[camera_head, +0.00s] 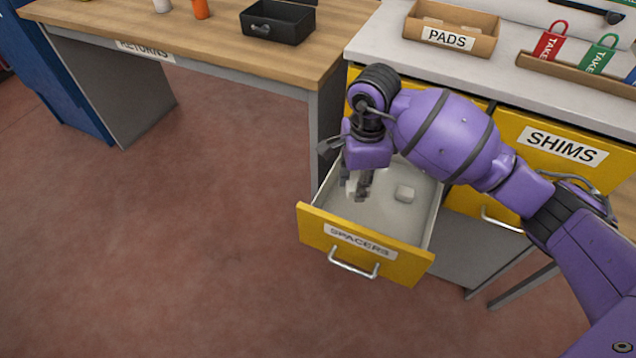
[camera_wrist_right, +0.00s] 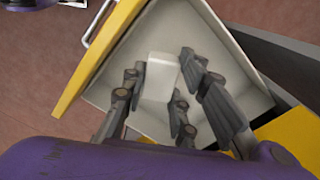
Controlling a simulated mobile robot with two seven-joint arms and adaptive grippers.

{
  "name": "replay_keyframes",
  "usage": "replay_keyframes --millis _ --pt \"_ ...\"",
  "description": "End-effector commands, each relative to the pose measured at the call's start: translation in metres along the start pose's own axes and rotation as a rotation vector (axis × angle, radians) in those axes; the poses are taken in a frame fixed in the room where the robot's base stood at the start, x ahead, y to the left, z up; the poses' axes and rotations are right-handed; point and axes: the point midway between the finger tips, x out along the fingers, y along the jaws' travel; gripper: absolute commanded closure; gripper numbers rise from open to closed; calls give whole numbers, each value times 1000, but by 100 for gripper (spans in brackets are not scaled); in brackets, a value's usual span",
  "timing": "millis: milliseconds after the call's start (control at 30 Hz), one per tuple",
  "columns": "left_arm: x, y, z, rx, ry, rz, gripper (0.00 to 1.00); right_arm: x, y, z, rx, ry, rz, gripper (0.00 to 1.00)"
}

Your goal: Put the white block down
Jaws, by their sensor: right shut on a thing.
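My right gripper (camera_head: 358,190) points down inside the open spacers drawer (camera_head: 365,251). It is shut on a white block (camera_wrist_right: 160,77), which shows between its grey fingers (camera_wrist_right: 160,85) in the wrist view. In the head view the held block is mostly hidden by the fingers. How close its underside is to the drawer floor cannot be told. My left gripper is not in view.
The yellow shims drawer (camera_head: 562,147) is at the right. A pads tray (camera_head: 452,28) stands on the light counter. A black bin (camera_head: 278,22) stands on the wooden returns table (camera_head: 185,25). The reddish floor left of the open drawer is clear.

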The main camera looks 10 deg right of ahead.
Motion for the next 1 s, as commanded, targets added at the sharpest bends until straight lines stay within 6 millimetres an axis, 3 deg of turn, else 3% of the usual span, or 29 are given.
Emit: replay_keyframes --millis 33,100,300,600,833,1000 --pt "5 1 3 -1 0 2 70 24 -4 0 124 -2 11 95" --pt "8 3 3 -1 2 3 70 42 -11 -2 280 0 9 95" --pt "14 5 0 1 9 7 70 70 -20 -4 511 1 3 95" --pt "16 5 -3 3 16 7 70 122 -20 -4 535 0 3 95" --pt "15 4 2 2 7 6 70 140 -20 -4 533 0 3 95" --pt "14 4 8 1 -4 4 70 164 -20 -4 532 -1 3 95"
